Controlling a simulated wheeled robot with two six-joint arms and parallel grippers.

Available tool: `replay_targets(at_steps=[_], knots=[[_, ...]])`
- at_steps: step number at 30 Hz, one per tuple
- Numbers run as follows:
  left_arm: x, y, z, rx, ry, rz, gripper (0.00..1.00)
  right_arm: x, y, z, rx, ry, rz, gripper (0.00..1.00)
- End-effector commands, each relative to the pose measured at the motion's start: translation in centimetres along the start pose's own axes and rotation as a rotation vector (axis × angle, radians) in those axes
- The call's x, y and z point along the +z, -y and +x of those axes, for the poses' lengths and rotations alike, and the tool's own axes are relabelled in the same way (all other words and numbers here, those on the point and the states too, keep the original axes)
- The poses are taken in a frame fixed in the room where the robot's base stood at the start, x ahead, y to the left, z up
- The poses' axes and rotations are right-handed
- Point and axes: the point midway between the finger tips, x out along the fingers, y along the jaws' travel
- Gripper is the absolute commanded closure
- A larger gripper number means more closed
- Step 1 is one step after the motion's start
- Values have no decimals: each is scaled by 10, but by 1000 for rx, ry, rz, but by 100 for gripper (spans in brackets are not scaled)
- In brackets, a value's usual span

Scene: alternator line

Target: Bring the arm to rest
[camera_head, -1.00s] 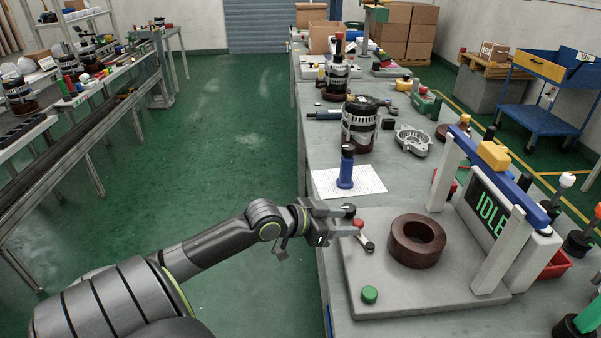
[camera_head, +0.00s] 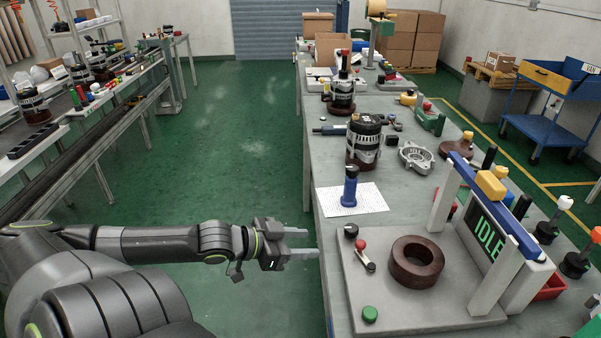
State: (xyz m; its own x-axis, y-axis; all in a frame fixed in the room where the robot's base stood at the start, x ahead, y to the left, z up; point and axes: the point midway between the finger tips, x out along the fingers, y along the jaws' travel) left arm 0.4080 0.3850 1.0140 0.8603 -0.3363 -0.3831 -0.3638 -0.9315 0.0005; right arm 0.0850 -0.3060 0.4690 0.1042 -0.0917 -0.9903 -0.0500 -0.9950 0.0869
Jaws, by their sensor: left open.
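My left arm comes in from the lower left, and its left gripper (camera_head: 306,243) is open and empty. It hangs over the green floor just left of the workbench edge, apart from everything on the bench. To its right is the grey test fixture (camera_head: 385,306), with a red-knobbed lever (camera_head: 364,256), a black knob (camera_head: 351,231), a green button (camera_head: 370,314) and a brown ring (camera_head: 417,261) on its base. The fixture's screen (camera_head: 485,233) reads IDLE. My right gripper is not in view.
A blue-handled tool (camera_head: 350,187) stands on a white sheet (camera_head: 370,199). Behind it are an alternator (camera_head: 364,142) and a metal housing (camera_head: 416,157) on the workbench (camera_head: 322,167). The green floor (camera_head: 235,140) is clear between the bench and the left line. A blue cart (camera_head: 548,115) stands at right.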

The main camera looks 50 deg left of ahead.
Motion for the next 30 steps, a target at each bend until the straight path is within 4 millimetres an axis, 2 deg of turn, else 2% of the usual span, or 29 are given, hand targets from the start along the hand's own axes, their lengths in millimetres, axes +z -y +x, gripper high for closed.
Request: replay_targets(at_steps=[19,22,26,29,30], knots=[[0,0,-2,0,0,1,54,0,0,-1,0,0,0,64],[6,8,0,-23,2,-1,54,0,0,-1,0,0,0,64],[38,45,4,-127,20,-14,54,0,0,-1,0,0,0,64],[83,84,5,-247,60,-32,54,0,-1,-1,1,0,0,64],[106,97,4,-295,84,-39,54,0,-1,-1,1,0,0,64]])
